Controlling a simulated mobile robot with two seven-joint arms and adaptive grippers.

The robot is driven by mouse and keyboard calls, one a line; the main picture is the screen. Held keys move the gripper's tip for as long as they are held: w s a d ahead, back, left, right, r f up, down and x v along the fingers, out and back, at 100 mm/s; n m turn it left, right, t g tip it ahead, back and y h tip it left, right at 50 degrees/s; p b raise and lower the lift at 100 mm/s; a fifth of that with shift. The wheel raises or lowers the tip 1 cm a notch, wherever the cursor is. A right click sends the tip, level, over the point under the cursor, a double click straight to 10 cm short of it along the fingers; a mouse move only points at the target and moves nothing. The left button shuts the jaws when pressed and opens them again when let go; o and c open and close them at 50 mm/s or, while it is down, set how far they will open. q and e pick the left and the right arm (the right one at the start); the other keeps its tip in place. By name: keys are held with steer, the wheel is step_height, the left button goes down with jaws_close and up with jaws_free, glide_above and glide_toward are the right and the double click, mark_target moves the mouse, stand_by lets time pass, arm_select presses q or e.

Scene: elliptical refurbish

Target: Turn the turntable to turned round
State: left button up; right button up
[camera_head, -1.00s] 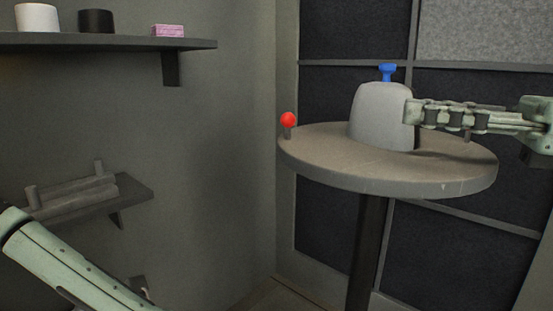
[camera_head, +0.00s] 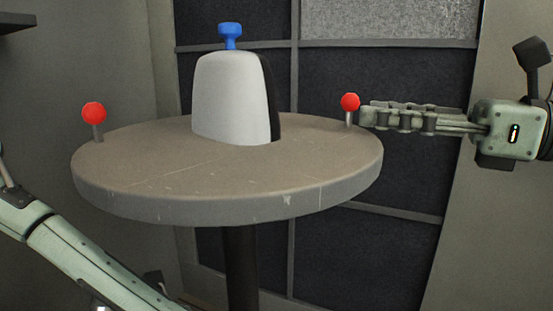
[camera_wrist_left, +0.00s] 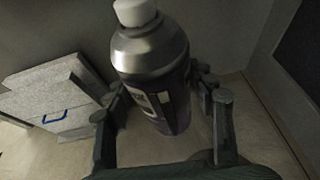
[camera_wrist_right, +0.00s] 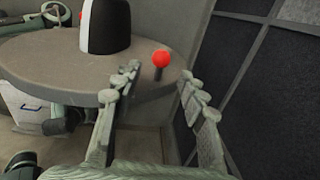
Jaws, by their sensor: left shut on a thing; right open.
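The turntable (camera_head: 170,175) is a round grey-brown disc on a dark post. A red knob (camera_head: 94,113) stands on its left rim and a second red knob (camera_head: 350,102) on its right rim. A rounded block (camera_head: 230,100), white with a black side, stands on the disc under a blue knob (camera_head: 230,36). My right gripper (camera_head: 368,113) is open beside the right red knob; in the right wrist view that knob (camera_wrist_right: 160,59) shows between the fingertips. My left gripper is shut on a dark spray can (camera_wrist_left: 150,55) with a white cap; its fingers are out of the head view.
A dark panelled wall (camera_head: 330,90) stands behind the turntable. A shelf end (camera_head: 16,22) shows at the upper left. A pale box (camera_wrist_left: 55,100) with a blue handle stands on the floor in the left wrist view. Open floor lies beside it.

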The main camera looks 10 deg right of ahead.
mark_target(350, 111)
steer(key=p+x, duration=0.1)
steer(key=x, duration=0.2)
steer(key=shift+w+a+r, duration=0.15)
steer(key=shift+a+r, duration=0.05)
steer(key=shift+a, duration=0.15)
steer(key=shift+w+a+f, duration=0.15)
steer(key=shift+w+a, duration=0.3)
steer(key=shift+a, duration=0.05)
jaws_close()
